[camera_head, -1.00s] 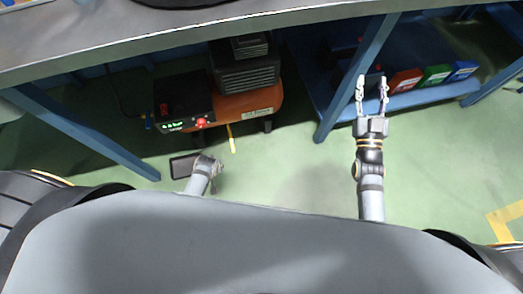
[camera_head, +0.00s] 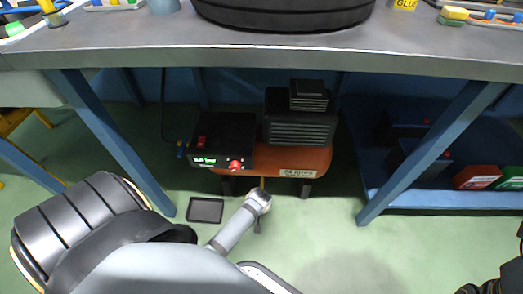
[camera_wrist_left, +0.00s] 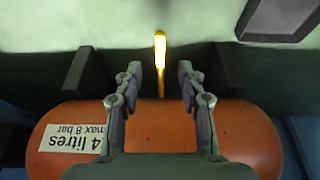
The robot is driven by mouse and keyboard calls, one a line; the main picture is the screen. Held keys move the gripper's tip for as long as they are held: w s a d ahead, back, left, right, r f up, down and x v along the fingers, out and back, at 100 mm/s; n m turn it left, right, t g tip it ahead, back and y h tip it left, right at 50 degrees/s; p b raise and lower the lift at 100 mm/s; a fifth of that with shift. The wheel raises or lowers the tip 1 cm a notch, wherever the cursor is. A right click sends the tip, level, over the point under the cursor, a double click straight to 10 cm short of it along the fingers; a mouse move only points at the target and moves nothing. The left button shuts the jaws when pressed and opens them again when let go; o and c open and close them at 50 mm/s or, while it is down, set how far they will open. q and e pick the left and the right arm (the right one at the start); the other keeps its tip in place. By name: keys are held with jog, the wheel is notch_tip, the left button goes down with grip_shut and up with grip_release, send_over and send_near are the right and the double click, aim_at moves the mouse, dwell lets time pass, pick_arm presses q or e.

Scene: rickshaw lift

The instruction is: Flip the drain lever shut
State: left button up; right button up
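The drain lever (camera_wrist_left: 160,49) is a slim yellow handle under the orange compressor tank (camera_wrist_left: 160,133). In the left wrist view it extends away from the tank, between my left gripper's two spread fingers (camera_wrist_left: 158,75), with a gap on each side. In the head view a small part of the lever (camera_head: 262,183) shows below the tank (camera_head: 300,160), just above my left gripper (camera_head: 260,198). That gripper is open and empty. My right gripper's fingers are not visible; only dark parts show at the lower right edge.
The workbench (camera_head: 260,52) overhangs the compressor, with blue legs (camera_head: 435,150) on both sides. A black box with a red knob (camera_head: 225,142) adjoins the tank. A dark tray (camera_head: 205,210) lies on the green floor. Red and green bins (camera_head: 476,177) stand on a low shelf at right.

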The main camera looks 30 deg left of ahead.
pick_arm(q)
jog(key=b+x, duration=0.5)
jog(key=x, duration=0.3)
grip_shut()
